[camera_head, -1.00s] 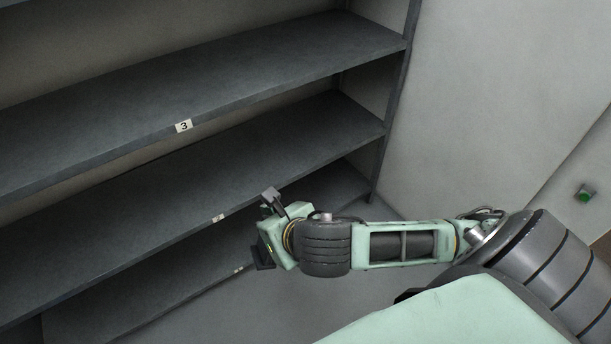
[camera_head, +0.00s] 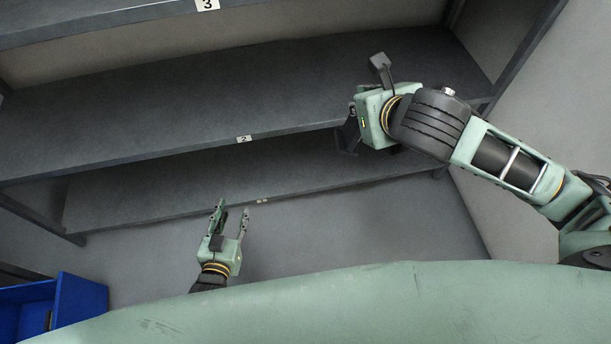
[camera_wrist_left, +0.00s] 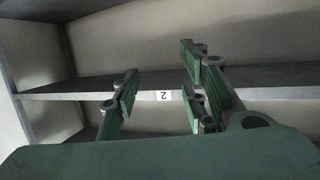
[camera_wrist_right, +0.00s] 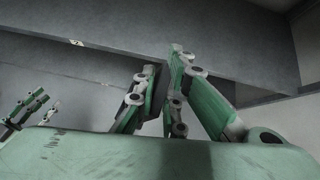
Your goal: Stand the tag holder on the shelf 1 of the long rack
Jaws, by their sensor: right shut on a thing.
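The tag holder (camera_head: 346,138) appears as a small dark piece at the front of my right gripper (camera_head: 352,118), which is shut on it. It is held in front of shelf 2's front edge, toward the right end. In the right wrist view a dark piece (camera_wrist_right: 153,88) shows between the fingers; its full shape is hidden. The long rack (camera_head: 480,104) spans the view. Its lowest shelf, shelf 1 (camera_head: 160,192), has a small label too blurred to read. My left gripper (camera_head: 231,213) is open and empty, in front of shelf 1's edge in the picture.
Shelf 2 (camera_head: 130,130) hangs over shelf 1 with its label in front; shelf 3 (camera_head: 120,18) is above. The visible shelf surfaces are bare. A blue bin (camera_head: 80,297) stands at the lower left. Grey floor (camera_head: 350,225) lies before the rack.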

